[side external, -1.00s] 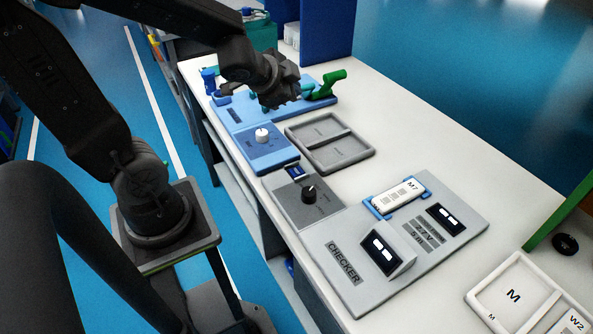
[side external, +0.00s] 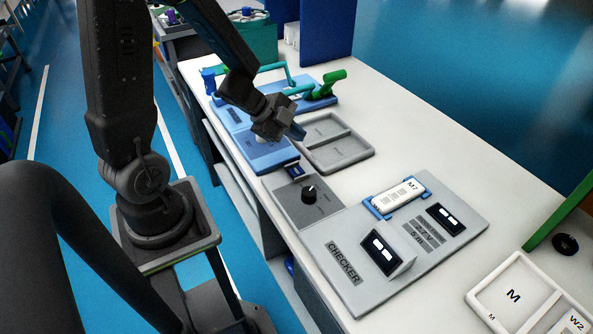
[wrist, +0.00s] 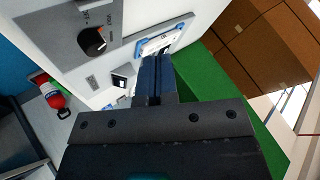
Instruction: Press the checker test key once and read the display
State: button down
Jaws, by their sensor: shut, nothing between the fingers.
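The grey checker panel (side external: 345,289) lies on the bench, marked CHECKER. On it stand a sloped box with a dark face and white marks (side external: 384,250) and a second dark face with white marks (side external: 445,218). The marks are too small to read. I cannot pick out the test key for certain. A white module marked M7 (side external: 402,194) sits in a blue holder on the panel. My gripper (side external: 298,133) is shut and empty, above the bench beside the grey tray, apart from the checker. In the wrist view its closed fingers (wrist: 156,78) partly cover the module.
A grey plate with a black knob (side external: 309,193) adjoins the checker; the knob also shows in the wrist view (wrist: 95,40). A blue fixture (side external: 235,118) and a two-part grey tray (side external: 340,153) lie farther back. A white tray marked M (side external: 513,294) is at right.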

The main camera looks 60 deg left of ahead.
aim_at(296, 172)
jog(key=shift+f, duration=4.4)
jog(key=shift+f, duration=0.1)
jog(key=shift+f, duration=0.3)
jog(key=shift+f, duration=0.4)
jog(key=shift+r, duration=0.85)
jog(key=shift+r, duration=2.5)
